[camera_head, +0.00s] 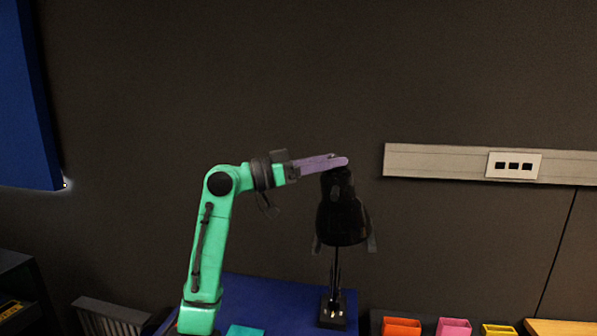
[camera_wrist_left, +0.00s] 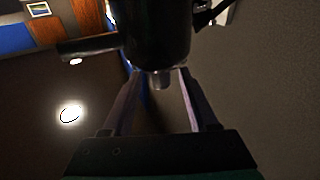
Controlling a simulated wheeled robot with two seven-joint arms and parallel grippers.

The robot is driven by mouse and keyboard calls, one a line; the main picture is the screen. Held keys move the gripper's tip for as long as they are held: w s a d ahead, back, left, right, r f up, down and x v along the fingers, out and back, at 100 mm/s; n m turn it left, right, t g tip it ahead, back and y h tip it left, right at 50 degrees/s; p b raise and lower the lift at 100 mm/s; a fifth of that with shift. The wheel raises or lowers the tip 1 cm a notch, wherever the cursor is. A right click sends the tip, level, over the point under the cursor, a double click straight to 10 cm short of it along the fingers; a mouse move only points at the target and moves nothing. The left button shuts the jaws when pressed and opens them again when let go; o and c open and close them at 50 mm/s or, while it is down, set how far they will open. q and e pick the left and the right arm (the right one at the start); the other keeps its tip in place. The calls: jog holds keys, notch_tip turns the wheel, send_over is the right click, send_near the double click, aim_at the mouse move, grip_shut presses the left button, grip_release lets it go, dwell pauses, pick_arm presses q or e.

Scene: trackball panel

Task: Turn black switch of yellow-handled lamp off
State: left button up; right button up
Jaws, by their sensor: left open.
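A black lamp (camera_head: 342,215) stands on a thin stem above the blue table, its shade hanging down and a dark side handle (camera_head: 371,238) at its right. No yellow shows on its handles. My left gripper (camera_head: 338,163) has purple fingers at the top of the lamp. In the left wrist view the gripper (camera_wrist_left: 157,72) is open, its fingertips reaching the lamp's black body (camera_wrist_left: 155,30). A small grey stub (camera_wrist_left: 160,80), perhaps the switch, lies between the fingers. I cannot tell whether they touch it. My right gripper is out of view.
The blue table (camera_head: 270,300) carries the lamp's black base (camera_head: 332,312). Orange (camera_head: 401,327), pink (camera_head: 453,327) and yellow (camera_head: 498,330) boxes stand at the lower right. A wall rail (camera_head: 440,161) with a socket plate (camera_head: 514,165) runs right of the lamp.

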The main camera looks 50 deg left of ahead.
pick_arm(q)
jog(key=b+v, duration=0.6)
jog(key=v, duration=0.7)
